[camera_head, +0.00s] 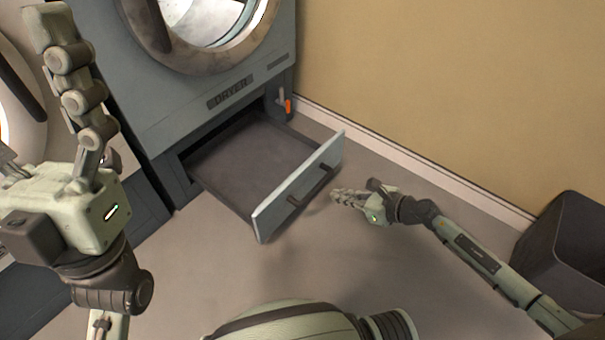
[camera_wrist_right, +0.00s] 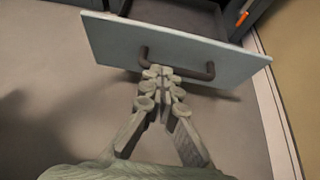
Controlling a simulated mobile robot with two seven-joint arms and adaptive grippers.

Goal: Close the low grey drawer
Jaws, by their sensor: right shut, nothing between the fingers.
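The low grey drawer (camera_head: 298,188) under the dryer is pulled out, and its empty inside shows from above. Its front panel has a dark bar handle (camera_head: 312,186). The panel also fills the upper part of the right wrist view (camera_wrist_right: 185,45), with the handle (camera_wrist_right: 178,65) across it. My right gripper (camera_head: 336,194) is shut and empty, just in front of the panel near the handle. In the wrist view its fingertips (camera_wrist_right: 157,71) overlap the handle; I cannot tell whether they touch it. My left gripper (camera_head: 60,30) is raised at the left, away from the drawer; its fingers appear together.
The dryer (camera_head: 215,90) with its round door stands above the drawer. A dark bin (camera_head: 565,240) is at the right by the tan wall (camera_head: 430,80). An orange-marked lever (camera_head: 287,105) is right of the drawer opening. The floor in front is clear.

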